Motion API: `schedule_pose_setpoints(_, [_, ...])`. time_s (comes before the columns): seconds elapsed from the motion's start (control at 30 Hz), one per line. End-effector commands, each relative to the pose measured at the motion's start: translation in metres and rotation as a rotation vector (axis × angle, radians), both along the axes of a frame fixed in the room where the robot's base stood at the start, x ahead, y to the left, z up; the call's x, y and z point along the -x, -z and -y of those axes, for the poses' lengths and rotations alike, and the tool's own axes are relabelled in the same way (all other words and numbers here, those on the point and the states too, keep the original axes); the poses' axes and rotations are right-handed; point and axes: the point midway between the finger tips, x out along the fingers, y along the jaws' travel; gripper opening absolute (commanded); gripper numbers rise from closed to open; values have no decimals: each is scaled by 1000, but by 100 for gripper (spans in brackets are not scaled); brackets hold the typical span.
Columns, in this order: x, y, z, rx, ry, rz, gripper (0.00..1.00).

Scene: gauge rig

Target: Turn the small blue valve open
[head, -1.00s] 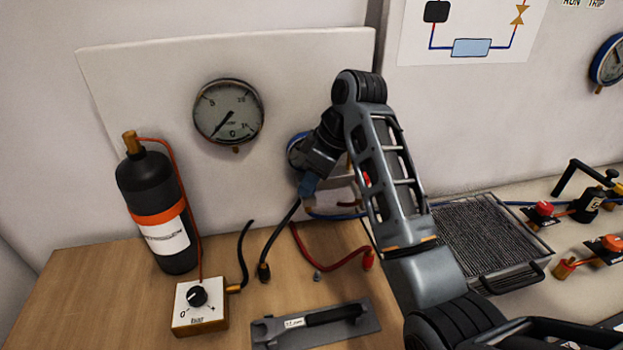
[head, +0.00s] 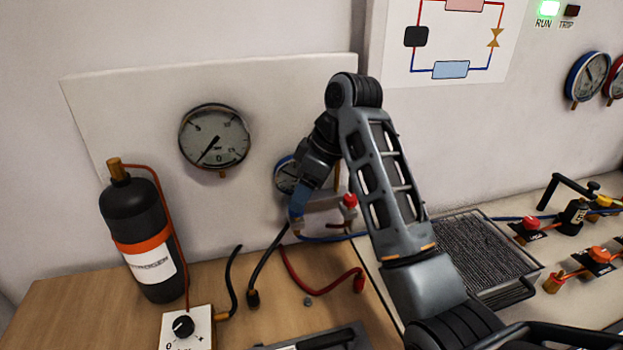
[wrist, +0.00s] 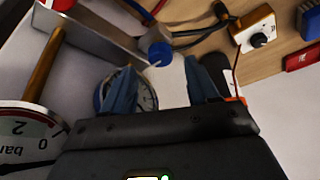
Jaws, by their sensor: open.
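The small blue valve knob (wrist: 160,53) shows in the wrist view, on the end of a pale metal block (wrist: 100,35). My gripper (wrist: 160,68) is open, with a bluish finger on each side of the knob's line. The knob lies around the gap between the fingertips; I cannot tell whether it is between them or just beyond. Neither finger visibly touches it. In the head view my gripper (head: 298,208) points down in front of the white panel, and I cannot tell the blue knob from the blue finger there.
A red valve knob (head: 349,200) stands just right of my gripper. A blue-rimmed gauge (head: 285,175) is close behind it. Black and red hoses (head: 320,285) lie below on the wooden bench. A black bottle (head: 145,225) and large gauge (head: 214,137) are to the left.

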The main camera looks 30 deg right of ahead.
Motion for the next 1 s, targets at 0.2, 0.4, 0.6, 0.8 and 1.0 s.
schedule_pose_setpoints(0.2, [5, -20, 9, 4, 3, 2, 59])
schedule_pose_setpoints(0.4, [8, -33, 11, 2, 3, 4, 59])
schedule_pose_setpoints(0.6, [11, -37, 12, 2, 1, -1, 59])
schedule_pose_setpoints(0.8, [12, -38, 12, 1, 0, -3, 59])
schedule_pose_setpoints(1.0, [12, -37, 12, 1, 1, -2, 59])
